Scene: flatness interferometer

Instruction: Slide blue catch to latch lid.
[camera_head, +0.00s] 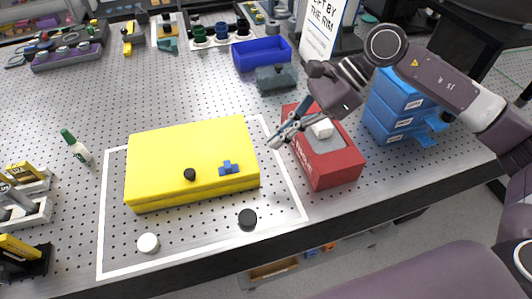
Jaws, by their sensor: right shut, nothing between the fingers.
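A yellow case with its lid down (185,155) lies inside a white outline on the perforated bench. A small blue catch (228,168) sits at the front edge of the lid, right of a black knob (190,174). I cannot tell how far the catch is slid. My right gripper (275,143) is shut and empty. It is to the right of the yellow case, by the left side of a red box (330,165), apart from the blue catch. My left gripper is not in view.
A white puck (148,243) and a black puck (247,218) stand in front of the case. Blue drawers (396,105) and a blue bin (262,54) are behind. The bench's front edge is near the pucks.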

